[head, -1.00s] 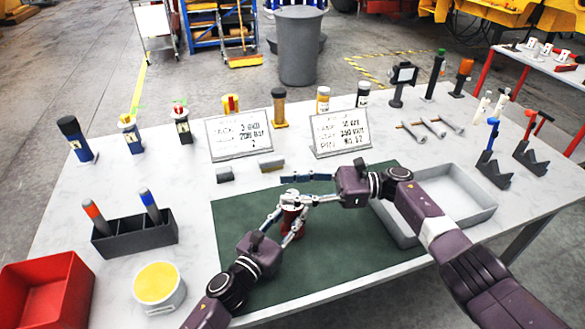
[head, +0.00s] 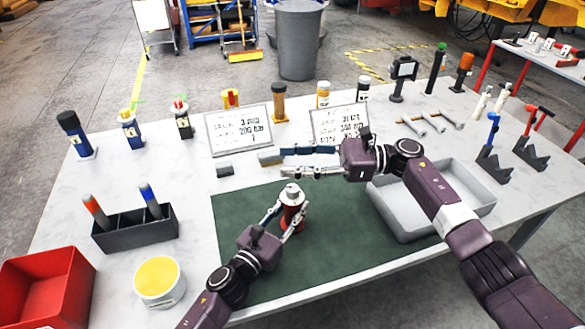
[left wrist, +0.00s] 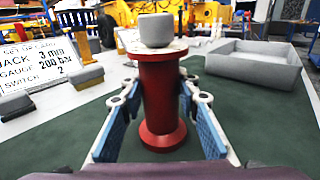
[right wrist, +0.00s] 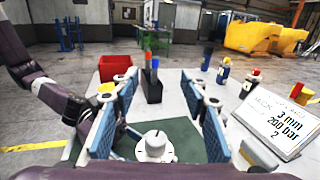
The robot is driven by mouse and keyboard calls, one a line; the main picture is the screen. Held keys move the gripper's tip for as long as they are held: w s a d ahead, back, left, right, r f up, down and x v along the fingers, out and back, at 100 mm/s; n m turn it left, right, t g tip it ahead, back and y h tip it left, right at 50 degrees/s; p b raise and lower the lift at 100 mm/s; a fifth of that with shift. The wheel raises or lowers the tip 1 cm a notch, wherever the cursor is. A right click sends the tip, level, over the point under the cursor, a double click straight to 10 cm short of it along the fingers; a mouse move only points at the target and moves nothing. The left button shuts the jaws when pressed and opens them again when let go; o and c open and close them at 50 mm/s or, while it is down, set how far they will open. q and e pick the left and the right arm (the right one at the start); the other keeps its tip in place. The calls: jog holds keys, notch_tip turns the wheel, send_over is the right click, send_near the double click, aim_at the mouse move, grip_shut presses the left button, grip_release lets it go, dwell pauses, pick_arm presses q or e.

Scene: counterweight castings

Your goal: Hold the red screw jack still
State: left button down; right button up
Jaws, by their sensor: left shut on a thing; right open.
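The red screw jack (head: 291,212) stands upright on the green mat (head: 340,250), with a pale grey cap on top. It fills the middle of the left wrist view (left wrist: 160,95), and its cap shows low in the right wrist view (right wrist: 155,146). My left gripper (head: 287,222) has its blue-padded fingers on both sides of the jack's red body and is shut on it. My right gripper (head: 285,161) is open and empty, above and behind the jack near the mat's far edge.
A grey tray (head: 470,205) stands right of the mat. Two sign boards (head: 240,130) and small grey blocks (head: 268,158) lie behind it. A dark pen holder (head: 135,232), a yellow-topped tub (head: 158,282) and a red bin (head: 45,290) stand at left.

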aim_at(293, 188)
jog(key=s+d+f+m+t+h, duration=0.2)
jog(key=s+d+f+m+t, duration=0.35)
jog(key=d+f+t, duration=0.4)
jog(key=shift+m+g, duration=0.35)
jog(key=shift+m, duration=0.1)
jog(key=x, duration=1.1)
jog(key=shift+w+r, duration=0.15)
jog(key=shift+w, duration=0.15)
jog(key=shift+d, duration=0.1)
grip_shut()
